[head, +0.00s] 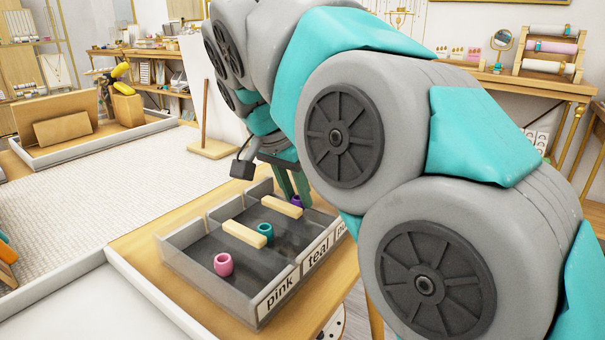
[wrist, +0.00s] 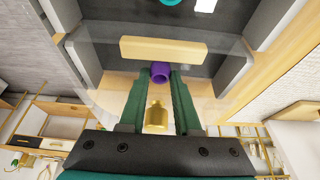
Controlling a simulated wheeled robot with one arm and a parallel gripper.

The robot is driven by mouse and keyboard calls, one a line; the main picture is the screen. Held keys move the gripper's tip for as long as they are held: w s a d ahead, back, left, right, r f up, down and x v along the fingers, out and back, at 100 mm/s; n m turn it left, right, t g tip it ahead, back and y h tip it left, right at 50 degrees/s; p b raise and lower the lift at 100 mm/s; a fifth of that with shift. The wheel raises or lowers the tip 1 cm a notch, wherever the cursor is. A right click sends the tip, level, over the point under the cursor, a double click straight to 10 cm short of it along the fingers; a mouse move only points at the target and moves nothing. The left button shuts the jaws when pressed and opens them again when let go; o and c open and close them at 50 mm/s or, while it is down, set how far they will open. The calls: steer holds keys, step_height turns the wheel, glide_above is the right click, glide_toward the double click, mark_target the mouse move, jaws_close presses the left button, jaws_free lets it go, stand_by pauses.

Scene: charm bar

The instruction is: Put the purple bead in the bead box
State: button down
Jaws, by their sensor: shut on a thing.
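The purple bead (head: 297,201) is small and ring-like. My gripper (head: 293,193) is shut on it, with the bead between its green fingertips; the bead also shows in the wrist view (wrist: 160,72). The clear-walled bead box (head: 172,262) has a dark floor and compartments labelled "pink", "teal" and a third label mostly hidden by my arm. The bead is at the third, far compartment, beside a wooden bar (head: 275,206). I cannot tell whether it touches the floor. A pink bead (head: 223,264) stands in the pink compartment and a teal bead (head: 265,233) in the teal one.
Another wooden bar (head: 244,234) lies in the box between the pink and teal beads. A gold object (wrist: 156,116) shows between my fingers in the wrist view. A pale woven mat (head: 110,175) left of the box is mostly clear. My arm covers the right side.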

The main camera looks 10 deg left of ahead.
steer(key=shift+s+f, duration=0.1)
steer(key=shift+f, duration=0.25)
steer(key=shift+f, duration=0.15)
steer(key=c, duration=0.6)
jaws_free()
steer(key=shift+c, duration=0.2)
